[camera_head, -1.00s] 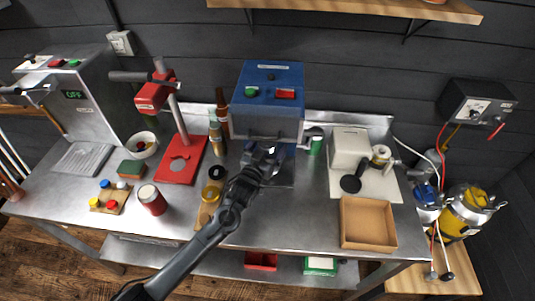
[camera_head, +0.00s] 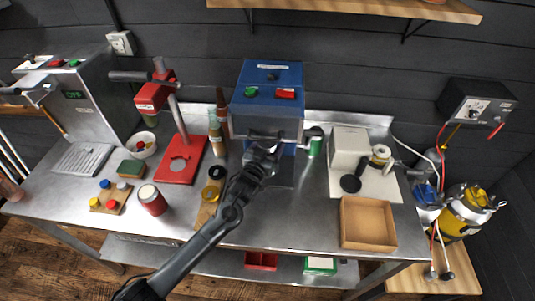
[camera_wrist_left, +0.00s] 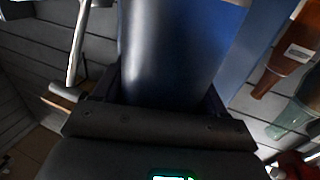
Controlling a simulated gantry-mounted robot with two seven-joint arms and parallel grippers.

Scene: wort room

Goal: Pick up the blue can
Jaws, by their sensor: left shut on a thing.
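The blue can (camera_wrist_left: 180,45) fills the upper middle of the left wrist view as a smooth, shiny blue cylinder. My left gripper (camera_head: 263,150) is at the front of the blue machine (camera_head: 270,82), with its arm reaching in from the lower left. The gripper is shut on the blue can; its dark jaws (camera_wrist_left: 155,125) show around the can's near end in the left wrist view. In the head view I cannot make out the can clearly against the gripper and machine. My right gripper is not in view.
Bottles (camera_head: 222,110) stand close left of the machine, and a green can (camera_head: 315,146) stands right of it.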

